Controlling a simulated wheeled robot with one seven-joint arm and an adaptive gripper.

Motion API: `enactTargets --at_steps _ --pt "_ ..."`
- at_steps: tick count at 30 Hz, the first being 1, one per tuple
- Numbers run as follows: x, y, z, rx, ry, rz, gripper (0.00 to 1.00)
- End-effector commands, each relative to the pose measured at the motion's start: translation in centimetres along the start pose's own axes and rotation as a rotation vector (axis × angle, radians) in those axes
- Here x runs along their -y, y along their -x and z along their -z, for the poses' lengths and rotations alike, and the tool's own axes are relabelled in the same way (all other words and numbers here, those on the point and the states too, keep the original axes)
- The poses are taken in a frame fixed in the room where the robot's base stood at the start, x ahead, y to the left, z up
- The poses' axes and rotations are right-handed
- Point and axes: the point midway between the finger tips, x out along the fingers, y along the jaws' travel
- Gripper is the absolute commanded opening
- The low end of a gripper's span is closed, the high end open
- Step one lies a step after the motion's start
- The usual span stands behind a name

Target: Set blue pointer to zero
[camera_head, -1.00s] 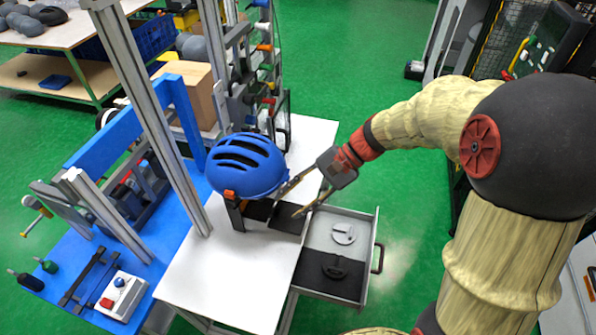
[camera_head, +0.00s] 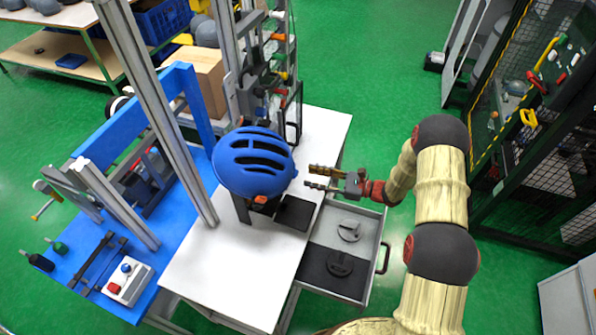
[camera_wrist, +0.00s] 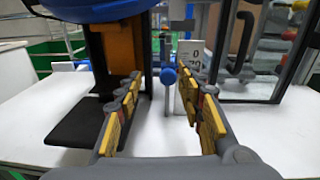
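In the wrist view, a small blue pointer (camera_wrist: 168,76) shows straight ahead, beside a white scale plate (camera_wrist: 194,60) marked with a 0 near its top. The pointer appears lower than the 0. My gripper (camera_wrist: 160,84) is open and empty, its yellow-padded fingers to the left and right of the pointer in the picture. The pointer appears beyond the fingertips, and I see no contact. In the head view, my gripper (camera_head: 311,177) is over the right side of the white table (camera_head: 222,285). I cannot make out the pointer there.
A blue helmet (camera_head: 252,160) sits on a stand left of my gripper; its underside (camera_wrist: 100,8) fills the wrist view's upper left. An open drawer (camera_head: 375,245) juts out below my gripper. Metal posts (camera_head: 165,120) stand farther left.

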Motion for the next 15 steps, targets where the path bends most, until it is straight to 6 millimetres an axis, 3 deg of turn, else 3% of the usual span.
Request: enactTargets --at_steps 3,8,15 --pt "0.6 0.3 1.6 0.02 -0.034 0.04 0.38" --pt "0.8 -0.3 2.1 0.028 -0.043 0.053 0.38" --pt "0.9 -3.9 2.1 0.026 -0.042 0.051 0.38"
